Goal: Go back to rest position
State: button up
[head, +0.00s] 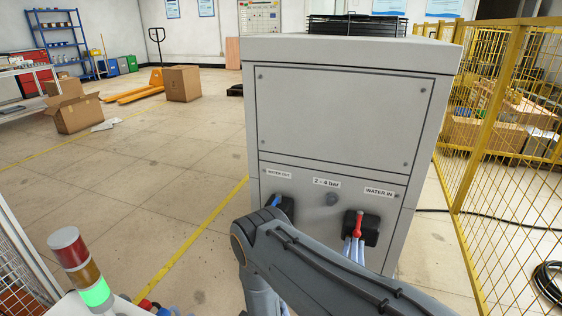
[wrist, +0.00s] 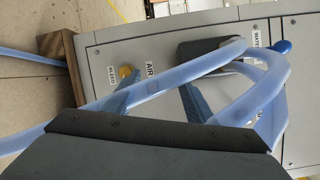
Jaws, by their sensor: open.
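The grey heater cabinet (head: 340,120) stands in front of me in the head view. A blue valve handle (head: 276,200) is at WATER OUT and a red one (head: 358,224) at WATER IN. My gripper is hidden in the head view behind my bent arm. In the wrist view, my gripper (wrist: 160,83) is open, its two blue-grey fingers apart, with nothing clearly held. Pale blue hoses (wrist: 225,57) run across and close to the fingers; I cannot tell whether they touch.
A yellow mesh fence (head: 487,110) stands close on the right, with a black cable (head: 548,280) on the floor. A signal tower (head: 80,265) with its green lamp lit is at the lower left. Cardboard boxes (head: 183,84) stand farther back. The left floor is mostly clear.

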jog(key=w+a+r+n+g+y+b, duration=0.2)
jog(key=w+a+r+n+g, duration=0.35)
jog(key=w+r, duration=0.45)
jog(key=s+d+r+n+g+y+b, duration=0.1)
jog(key=s+r+n+g+b, duration=0.4)
jog(key=r, duration=0.8)
jog(key=s+d+r+n+g+h, duration=0.15)
jog(key=s+d+r+n, duration=0.4)
jog(key=s, duration=0.65)
jog(key=s+d+r+n+g+b, duration=0.1)
jog(key=s+d+r+n+g, duration=0.4)
jog(key=s, duration=0.7)
jog(key=s+d+r+n+g+h, duration=0.1)
jog(key=s+d+r+n, duration=0.3)
jog(key=s+d, duration=0.55)
jog(key=s+d+r+m+p, duration=0.2)
jog(key=d+r+p, duration=0.4)
jog(key=p, duration=1.3)
notch_tip(320, 180, up, 5)
jog(key=shift+s+d+f+m, duration=0.2)
jog(key=shift+d+m, duration=0.15)
jog(key=shift+m, duration=0.35)
